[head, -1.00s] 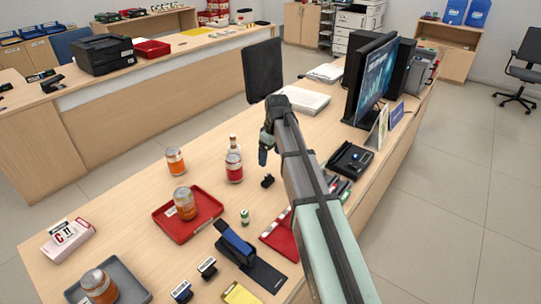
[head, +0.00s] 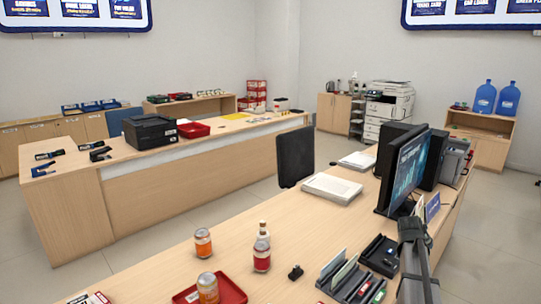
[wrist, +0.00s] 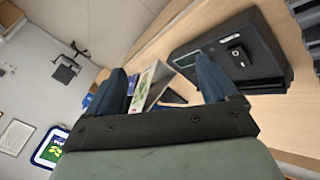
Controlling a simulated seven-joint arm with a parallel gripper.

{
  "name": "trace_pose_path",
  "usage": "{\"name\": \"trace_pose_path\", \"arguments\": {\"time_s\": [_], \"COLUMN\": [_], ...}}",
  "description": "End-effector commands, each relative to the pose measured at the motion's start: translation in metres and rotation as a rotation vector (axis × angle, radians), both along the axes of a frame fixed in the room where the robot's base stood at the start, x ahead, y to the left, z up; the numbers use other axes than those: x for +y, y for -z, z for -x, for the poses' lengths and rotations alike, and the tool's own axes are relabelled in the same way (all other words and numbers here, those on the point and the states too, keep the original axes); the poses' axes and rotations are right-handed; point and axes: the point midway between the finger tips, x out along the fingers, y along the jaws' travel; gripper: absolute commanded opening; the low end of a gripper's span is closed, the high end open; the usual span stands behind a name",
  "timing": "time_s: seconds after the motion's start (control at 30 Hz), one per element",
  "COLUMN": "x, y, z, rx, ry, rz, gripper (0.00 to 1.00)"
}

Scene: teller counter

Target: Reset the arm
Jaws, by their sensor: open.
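My arm (head: 414,262) shows at the lower right of the head view, folded near the right edge of the counter below the monitor. I cannot make out its fingertips there. In the wrist view my gripper (wrist: 165,72) is open, with its two dark blue fingers wide apart. Nothing is held between them. A standing leaflet (wrist: 150,85) shows beyond the gap, and a black box with a round knob (wrist: 235,55) lies beyond the right finger.
The near counter (head: 160,265) holds a bottle (head: 262,252), an orange can (head: 203,243), another can (head: 207,288) in a red tray (head: 232,291), a black organizer (head: 352,283) and a black tray (head: 380,256). The monitor (head: 404,172) stands close to my arm. The counter's middle is fairly clear.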

Motion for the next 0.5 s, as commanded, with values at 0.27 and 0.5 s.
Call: {"name": "trace_pose_path", "arguments": {"time_s": [0.27, 0.5], "x": [-0.110, -0.129], "y": [0.016, 0.077], "z": [0.071, 0.121], "rx": [-0.114, -0.113], "ry": [0.167, 0.243], "rz": [0.119, 0.093], "gripper": [0.86, 0.86]}}
